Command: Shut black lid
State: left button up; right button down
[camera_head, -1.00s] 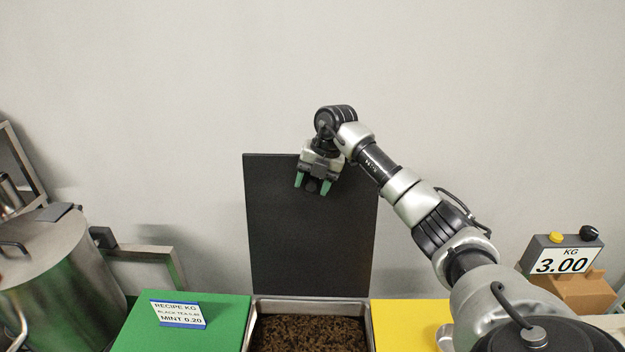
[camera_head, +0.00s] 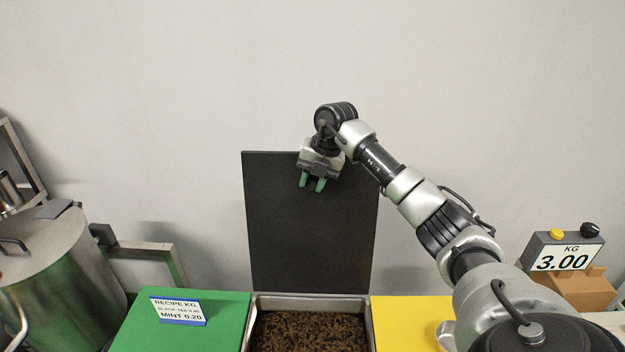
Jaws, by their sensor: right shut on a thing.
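The black lid (camera_head: 310,245) stands upright and open behind a metal bin (camera_head: 252,318) of dark tea leaves (camera_head: 312,333). My right gripper (camera_head: 312,187) is in front of the lid's upper part, fingers pointing down. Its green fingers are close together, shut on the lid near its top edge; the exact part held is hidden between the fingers. My left gripper is not in view.
A green lid (camera_head: 200,325) with a recipe card (camera_head: 178,311) lies flat at left of the bin, a yellow lid (camera_head: 405,318) at right. A metal drum (camera_head: 55,265) stands far left. A scale display (camera_head: 563,257) reading 3.00 stands at right.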

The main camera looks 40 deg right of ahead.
jog(key=s+a+f+t+h+b, duration=0.1)
jog(key=s+a+t+h+b, duration=0.1)
jog(key=s+a+b, duration=0.4)
jog(key=s+a+f+n+t+h+b, duration=0.1)
jog(key=s+a+f+t+h+b, duration=0.1)
jog(key=s+a+b, duration=0.5)
jog(key=s+a+t, duration=0.1)
jog(key=s, duration=0.2)
jog(key=shift+s+f+b, duration=0.3)
jog(key=shift+s, duration=0.05)
jog(key=c, duration=0.8)
grip_release()
